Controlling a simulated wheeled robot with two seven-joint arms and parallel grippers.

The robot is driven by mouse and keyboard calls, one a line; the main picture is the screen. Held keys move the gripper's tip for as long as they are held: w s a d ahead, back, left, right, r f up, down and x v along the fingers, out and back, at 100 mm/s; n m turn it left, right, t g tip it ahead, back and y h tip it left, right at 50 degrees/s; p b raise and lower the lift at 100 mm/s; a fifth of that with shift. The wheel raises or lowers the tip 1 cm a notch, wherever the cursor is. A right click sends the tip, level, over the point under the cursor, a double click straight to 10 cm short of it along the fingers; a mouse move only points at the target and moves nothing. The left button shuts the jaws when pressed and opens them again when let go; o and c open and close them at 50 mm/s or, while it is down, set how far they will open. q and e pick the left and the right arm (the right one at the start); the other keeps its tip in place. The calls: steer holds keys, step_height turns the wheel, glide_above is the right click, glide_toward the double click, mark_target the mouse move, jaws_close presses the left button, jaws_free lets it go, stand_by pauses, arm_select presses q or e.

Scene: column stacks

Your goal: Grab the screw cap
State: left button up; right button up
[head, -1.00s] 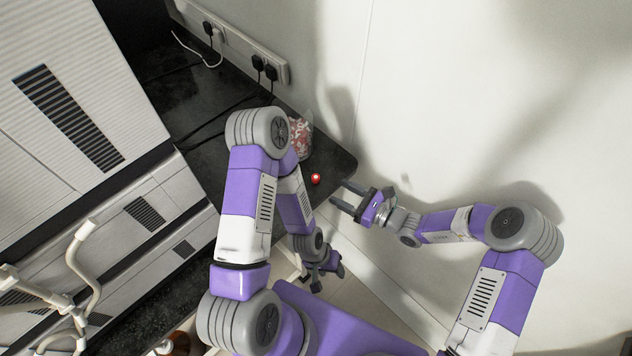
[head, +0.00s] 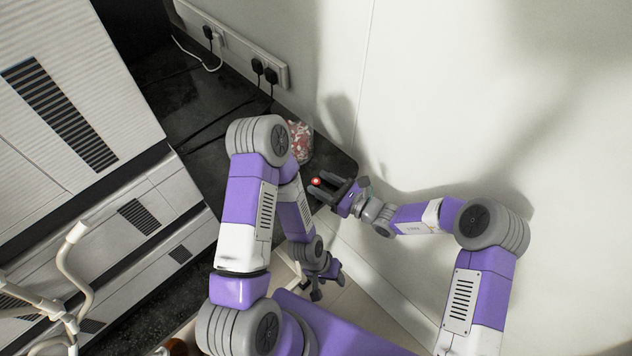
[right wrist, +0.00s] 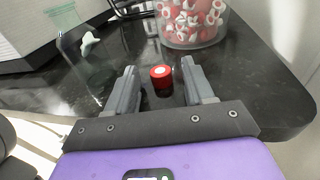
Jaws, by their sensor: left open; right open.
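The screw cap (head: 316,181) is a small red cap with a pale centre on the dark counter, near its end. My right gripper (head: 323,187) is open, with its fingers on either side of the cap in the head view. In the right wrist view the cap (right wrist: 161,77) stands between the two open fingertips (right wrist: 160,80), with a gap visible on each side. My left gripper (head: 321,287) hangs lower, beside the counter and away from the cap. It is open and I see nothing in it.
A clear container of red and white pieces (head: 300,141) stands on the counter (right wrist: 251,62) just behind the cap. A wall with sockets (head: 236,47) runs along the back. White ridged stacks (head: 70,110) stand to the left.

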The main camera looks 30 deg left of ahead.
jaws_close()
stand_by(0.4)
